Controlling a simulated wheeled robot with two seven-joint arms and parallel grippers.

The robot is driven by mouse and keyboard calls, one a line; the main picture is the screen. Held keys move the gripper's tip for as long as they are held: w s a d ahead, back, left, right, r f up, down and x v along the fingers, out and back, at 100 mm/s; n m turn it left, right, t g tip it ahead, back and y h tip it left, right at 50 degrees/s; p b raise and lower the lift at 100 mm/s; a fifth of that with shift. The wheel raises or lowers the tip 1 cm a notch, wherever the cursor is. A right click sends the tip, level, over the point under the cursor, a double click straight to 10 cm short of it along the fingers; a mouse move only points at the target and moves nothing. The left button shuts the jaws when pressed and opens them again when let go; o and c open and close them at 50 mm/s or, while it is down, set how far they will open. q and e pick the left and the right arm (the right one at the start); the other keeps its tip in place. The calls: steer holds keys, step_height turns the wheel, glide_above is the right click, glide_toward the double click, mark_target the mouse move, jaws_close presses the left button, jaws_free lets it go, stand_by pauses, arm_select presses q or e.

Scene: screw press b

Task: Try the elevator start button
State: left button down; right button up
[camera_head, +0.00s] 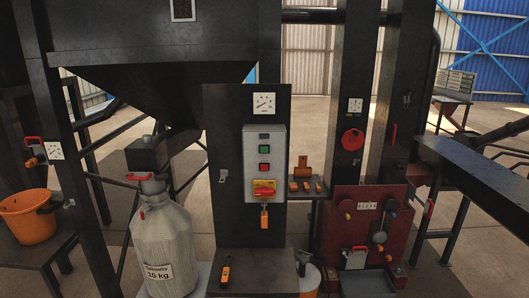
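A grey control box (264,163) is fixed to a dark upright panel (225,170) near the middle of the head view. It carries a green button (264,149) above a red button (264,167). Below them is a yellow plate with a red switch handle (264,188). An orange padlock (264,219) hangs under the switch. The labels are too small to read, so I cannot tell by name which button is the elevator start. Neither of my grippers shows in the view.
A dial gauge (264,103) sits above the box. An orange and black handheld tool (226,271) lies on the dark ledge below. A grey sack (163,240) marked 15 kg stands left. An orange bucket (27,215) is far left. Red machinery (345,245) stands right.

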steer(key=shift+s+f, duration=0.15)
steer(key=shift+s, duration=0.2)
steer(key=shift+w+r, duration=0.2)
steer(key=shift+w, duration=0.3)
